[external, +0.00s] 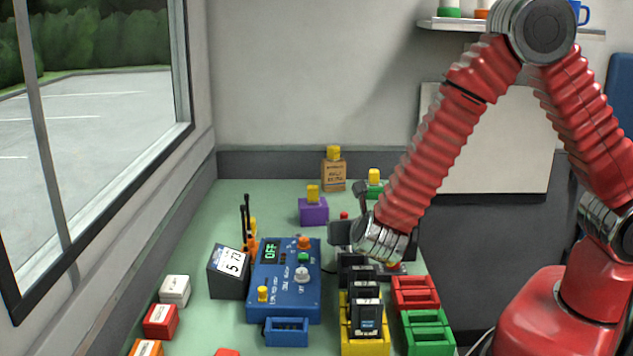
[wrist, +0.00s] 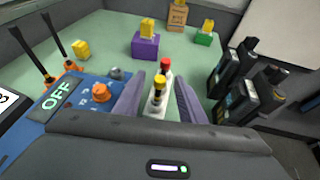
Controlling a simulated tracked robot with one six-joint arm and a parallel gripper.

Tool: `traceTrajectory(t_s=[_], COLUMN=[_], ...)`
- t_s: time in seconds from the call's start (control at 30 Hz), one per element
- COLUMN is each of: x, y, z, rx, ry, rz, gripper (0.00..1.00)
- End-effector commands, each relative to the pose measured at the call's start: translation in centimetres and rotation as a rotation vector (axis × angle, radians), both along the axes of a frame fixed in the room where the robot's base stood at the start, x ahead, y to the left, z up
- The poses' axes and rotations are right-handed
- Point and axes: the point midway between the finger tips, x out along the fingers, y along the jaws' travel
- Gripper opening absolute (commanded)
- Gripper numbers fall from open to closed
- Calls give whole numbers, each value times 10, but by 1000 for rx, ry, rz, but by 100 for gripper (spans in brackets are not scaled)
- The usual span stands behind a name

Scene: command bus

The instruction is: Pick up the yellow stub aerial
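The yellow stub aerial (wrist: 159,81) appears in the wrist view as a short post with a yellow top, standing upright on a pale stand (wrist: 154,108). A red-topped stub (wrist: 165,65) stands just behind it. My gripper (wrist: 158,100) is open, with one finger on each side of the yellow stub in the picture. I cannot tell whether the fingertips are down at its height; nothing is held. In the external view my gripper (external: 350,212) is beyond the blue control box, and a red top (external: 344,215) shows by the fingers. The yellow stub is hidden there.
A blue control box (external: 285,282) reading OFF is close at left. Black radios (external: 366,312) stand in a yellow holder in front of the gripper. A purple block (external: 313,211), a cardboard box (external: 333,176) and a green block (external: 375,190), each yellow-topped, stand behind. Tall black antennas (external: 245,220) rise at left.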

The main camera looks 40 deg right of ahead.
Motion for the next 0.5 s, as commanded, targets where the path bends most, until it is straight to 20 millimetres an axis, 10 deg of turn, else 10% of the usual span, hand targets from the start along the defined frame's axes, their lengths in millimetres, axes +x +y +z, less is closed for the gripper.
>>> traceTrajectory(t_s=[0.5], x=[19], y=[-13], z=[-10], rx=[1], ry=[-1], rz=[0], gripper=[37])
